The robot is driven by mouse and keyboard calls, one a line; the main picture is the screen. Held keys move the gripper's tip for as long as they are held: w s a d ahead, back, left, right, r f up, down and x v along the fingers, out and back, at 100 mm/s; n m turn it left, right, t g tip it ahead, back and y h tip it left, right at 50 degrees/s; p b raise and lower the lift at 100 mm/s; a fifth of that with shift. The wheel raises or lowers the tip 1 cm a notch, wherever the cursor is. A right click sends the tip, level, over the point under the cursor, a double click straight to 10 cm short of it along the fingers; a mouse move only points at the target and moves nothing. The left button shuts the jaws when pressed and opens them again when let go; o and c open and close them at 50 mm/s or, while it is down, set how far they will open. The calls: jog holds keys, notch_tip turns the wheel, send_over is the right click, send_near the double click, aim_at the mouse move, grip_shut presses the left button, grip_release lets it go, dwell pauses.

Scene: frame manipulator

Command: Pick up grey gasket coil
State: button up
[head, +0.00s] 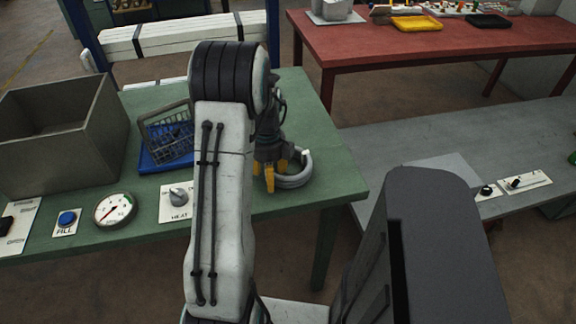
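The grey gasket coil (298,179) is a light grey ring lying on the green table near its right front corner. My gripper (268,177) points down at the coil's left side, with its yellow fingertips beside or over the ring. My arm hides part of the gripper. I cannot tell whether the fingers touch the coil or how far apart they are.
On the green table (325,150) are a grey bin (95,150), a wire basket (165,128) on a blue tray (152,160), a gauge (115,209), a blue button (66,219) and a heat knob (178,196). A grey bench (440,140) stands at right, and a red table (430,42) behind.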

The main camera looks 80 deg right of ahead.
jog(key=shift+c, duration=0.4)
grip_shut()
